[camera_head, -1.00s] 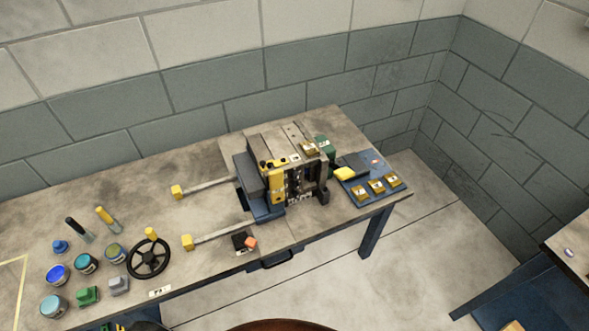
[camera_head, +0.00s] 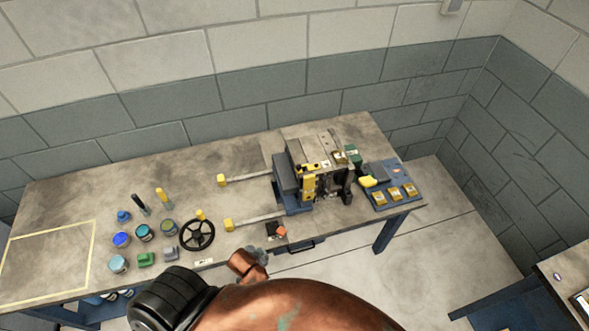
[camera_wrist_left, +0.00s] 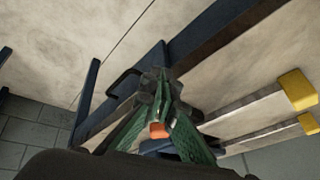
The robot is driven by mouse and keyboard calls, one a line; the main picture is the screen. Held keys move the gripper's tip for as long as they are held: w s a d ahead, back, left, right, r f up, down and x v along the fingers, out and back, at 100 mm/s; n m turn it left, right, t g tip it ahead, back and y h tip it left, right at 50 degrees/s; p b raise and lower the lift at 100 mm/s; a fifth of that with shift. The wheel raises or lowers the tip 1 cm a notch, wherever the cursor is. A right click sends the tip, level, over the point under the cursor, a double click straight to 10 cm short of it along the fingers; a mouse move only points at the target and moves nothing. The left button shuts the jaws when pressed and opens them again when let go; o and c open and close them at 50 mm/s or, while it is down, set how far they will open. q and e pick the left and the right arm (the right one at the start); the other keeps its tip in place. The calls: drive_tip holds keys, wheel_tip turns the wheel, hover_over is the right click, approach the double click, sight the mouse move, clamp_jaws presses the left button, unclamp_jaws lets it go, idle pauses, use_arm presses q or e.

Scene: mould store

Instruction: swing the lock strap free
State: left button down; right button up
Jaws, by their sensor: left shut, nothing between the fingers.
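The mould (camera_head: 325,165), a grey block unit, stands on the right part of the bench. A yellow upright piece (camera_head: 309,186) on its front looks like the lock strap, but it is too small to tell how it is fastened. My left gripper (camera_head: 260,254) is in front of the bench's front edge, below and left of the mould and apart from it. In the left wrist view my gripper's green fingers (camera_wrist_left: 160,88) meet at their tips with nothing held. An orange-topped item shows behind them. My right gripper is not in view.
Two bars with yellow ends (camera_head: 228,225) reach left from the mould. A black handwheel (camera_head: 197,235), several pots and tools stand left. A blue tray (camera_head: 393,196) with brass blocks lies right. A small dark block with an orange part (camera_head: 280,232) sits near the front edge.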

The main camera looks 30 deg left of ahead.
use_arm(q)
drive_tip(key=w+a+r+m+t+h+p, duration=0.1)
drive_tip(key=w+a+r+m+t+p, duration=0.15)
drive_tip(key=w+r+m+t, duration=0.8)
drive_tip(key=w+a+r+m+t+h+p, duration=0.1)
drive_tip(key=w+r+m+p, duration=0.25)
drive_tip(key=w+r, duration=0.8)
drive_tip(key=shift+g, duration=0.25)
drive_tip(key=w, duration=0.2)
drive_tip(key=w+r, duration=0.1)
drive_tip(key=w, duration=0.2)
drive_tip(key=shift+w+d+r+p, duration=0.2)
drive_tip(key=shift+w+d+p, duration=0.15)
drive_tip(key=shift+d+p, duration=0.05)
drive_tip(key=shift+a+m+h, duration=0.2)
drive_tip(key=shift+m+h, duration=0.1)
